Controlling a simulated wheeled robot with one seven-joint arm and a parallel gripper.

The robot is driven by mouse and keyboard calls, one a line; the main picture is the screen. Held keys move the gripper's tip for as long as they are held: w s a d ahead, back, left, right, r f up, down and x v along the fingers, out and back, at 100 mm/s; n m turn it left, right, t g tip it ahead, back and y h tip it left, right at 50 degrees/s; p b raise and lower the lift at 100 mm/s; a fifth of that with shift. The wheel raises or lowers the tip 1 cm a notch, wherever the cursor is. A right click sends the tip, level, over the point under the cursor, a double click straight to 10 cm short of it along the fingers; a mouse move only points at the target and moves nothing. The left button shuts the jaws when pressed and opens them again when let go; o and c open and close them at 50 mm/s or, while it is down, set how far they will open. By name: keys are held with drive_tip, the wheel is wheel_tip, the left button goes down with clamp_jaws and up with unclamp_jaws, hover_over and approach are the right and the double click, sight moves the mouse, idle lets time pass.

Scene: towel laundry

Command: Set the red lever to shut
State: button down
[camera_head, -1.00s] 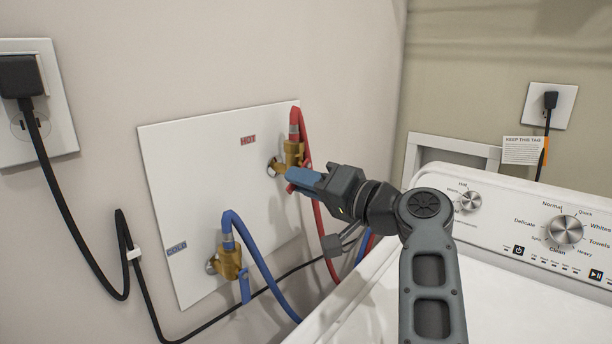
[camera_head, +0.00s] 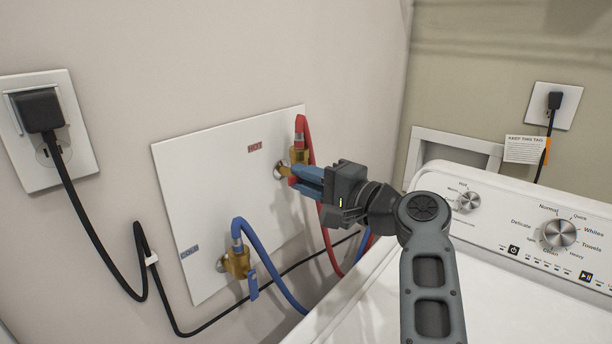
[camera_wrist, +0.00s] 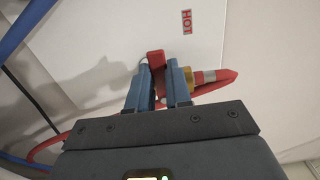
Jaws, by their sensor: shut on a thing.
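The red lever (camera_wrist: 155,58) is on the brass hot valve (camera_head: 299,156), under the HOT label. In the wrist view its red end shows between the tips of my two blue fingers. My gripper (camera_wrist: 161,78) is shut on the lever. In the head view my gripper (camera_head: 298,179) reaches in from the right in front of the valve. Only a small red bit of the lever (camera_head: 292,182) shows there; the fingers hide the rest, so its exact angle is hard to tell.
A red hose (camera_head: 311,150) rises from the hot valve and hangs behind my gripper. The cold valve (camera_head: 237,263), with a blue lever and blue hose, is at lower left on the white plate (camera_head: 205,190). The washer (camera_head: 520,215) stands at right. A black cord hangs at left.

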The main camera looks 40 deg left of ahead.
drive_tip(key=shift+w, duration=0.1)
idle(0.3)
drive_tip(key=c, duration=1)
unclamp_jaws()
drive_tip(key=shift+c, duration=0.2)
drive_tip(key=d+b, duration=0.1)
drive_tip(key=d, duration=0.6)
drive_tip(key=shift+s+d+b, duration=0.35)
drive_tip(key=shift+d, duration=0.05)
drive_tip(key=shift+f, duration=0.1)
